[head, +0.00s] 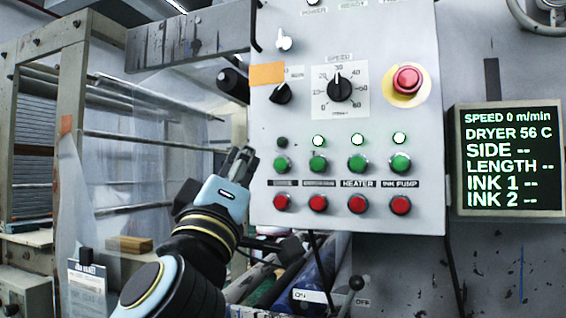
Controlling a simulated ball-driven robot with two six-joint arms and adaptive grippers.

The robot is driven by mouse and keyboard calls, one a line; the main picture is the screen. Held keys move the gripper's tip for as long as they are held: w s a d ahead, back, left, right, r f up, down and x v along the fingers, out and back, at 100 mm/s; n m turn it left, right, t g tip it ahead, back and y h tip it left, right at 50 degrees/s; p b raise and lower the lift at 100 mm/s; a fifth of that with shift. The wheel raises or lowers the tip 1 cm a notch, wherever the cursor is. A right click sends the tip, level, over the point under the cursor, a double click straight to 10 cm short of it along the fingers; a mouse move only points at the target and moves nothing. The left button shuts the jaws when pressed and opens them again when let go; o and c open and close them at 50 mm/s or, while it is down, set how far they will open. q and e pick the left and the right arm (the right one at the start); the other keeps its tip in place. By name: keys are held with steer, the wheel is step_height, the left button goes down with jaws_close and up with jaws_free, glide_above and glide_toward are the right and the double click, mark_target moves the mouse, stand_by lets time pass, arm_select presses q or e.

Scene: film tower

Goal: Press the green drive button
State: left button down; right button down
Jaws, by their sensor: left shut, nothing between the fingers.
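A row of green buttons sits on the grey control panel (430,120), with a row of red buttons below. The leftmost green button (282,163) has a dark lamp (282,142) above it; the other lamps in that row are lit. The labels under the two left columns are too small to read, so I cannot tell for sure which button is drive. The right columns read HEATER and INK PUMP. My left gripper (241,156) is shut and empty, at the panel's left edge, left of the leftmost green button and apart from it. My right gripper is not in view.
A red mushroom button (408,79) and a black speed knob (340,87) sit above the green row. A screen (510,158) at the right reads SPEED 0 m/min. A black-knobbed lever (356,283) stands below the panel. Machine frames and film fill the left.

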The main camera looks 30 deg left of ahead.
mark_target(281, 165)
arm_select(q)
steer(key=shift+w+a+b, duration=0.35)
steer(key=shift+w, duration=1.05)
steer(key=shift+w+a+b, duration=0.35)
steer(key=shift+w, duration=1.1)
steer(key=shift+w+a+b, duration=0.35)
steer(key=shift+w, duration=1.05)
steer(key=shift+w, duration=0.1)
steer(key=shift+w+a, duration=0.1)
steer(key=shift+w, duration=0.2)
